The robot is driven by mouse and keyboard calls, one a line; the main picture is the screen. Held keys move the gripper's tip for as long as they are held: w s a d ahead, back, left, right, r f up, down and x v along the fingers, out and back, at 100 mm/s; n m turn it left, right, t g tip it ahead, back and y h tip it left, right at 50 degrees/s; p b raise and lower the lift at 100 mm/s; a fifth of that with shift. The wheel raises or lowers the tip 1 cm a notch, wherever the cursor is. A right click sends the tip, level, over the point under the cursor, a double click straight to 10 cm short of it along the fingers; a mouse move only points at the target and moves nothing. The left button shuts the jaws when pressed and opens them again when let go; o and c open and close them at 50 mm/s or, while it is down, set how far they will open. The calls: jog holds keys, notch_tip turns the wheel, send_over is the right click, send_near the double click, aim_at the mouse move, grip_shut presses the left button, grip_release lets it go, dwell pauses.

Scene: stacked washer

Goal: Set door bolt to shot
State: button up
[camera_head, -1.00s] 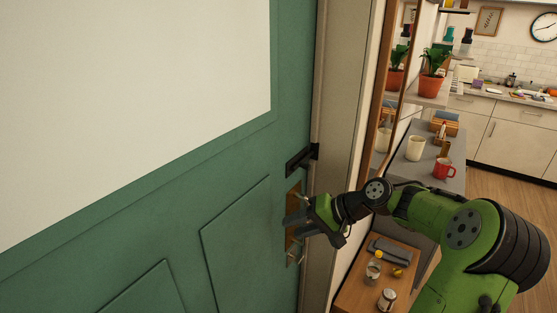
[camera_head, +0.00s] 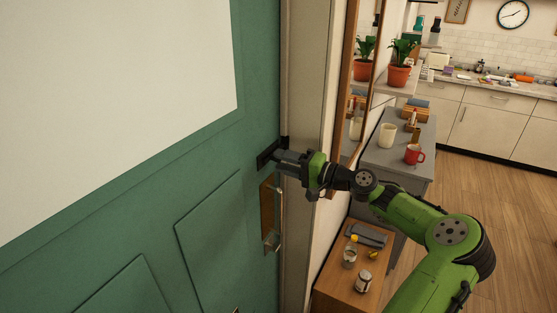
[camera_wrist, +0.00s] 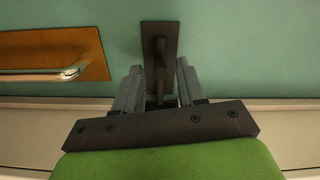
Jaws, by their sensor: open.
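The door bolt (camera_head: 266,155) is a dark bar on a dark plate near the edge of the green door (camera_head: 150,190). In the wrist view the bolt's plate (camera_wrist: 158,32) is upright in the picture, with a dark knob or bar (camera_wrist: 159,70) standing on it. My gripper (camera_head: 280,161) is at the bolt, partly hiding it in the head view. In the wrist view my gripper (camera_wrist: 159,82) is open, with one finger on each side of the knob and a gap to each. I cannot tell how far the bolt is slid.
A brass plate with a handle (camera_head: 270,215) is just below the bolt; it also shows at the left of the wrist view (camera_wrist: 50,52). The door frame (camera_head: 300,110) is right beside. A wooden side table (camera_head: 345,270) and grey counter (camera_head: 400,155) stand to the right.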

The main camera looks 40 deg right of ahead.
jog(key=shift+x, duration=1)
grip_shut()
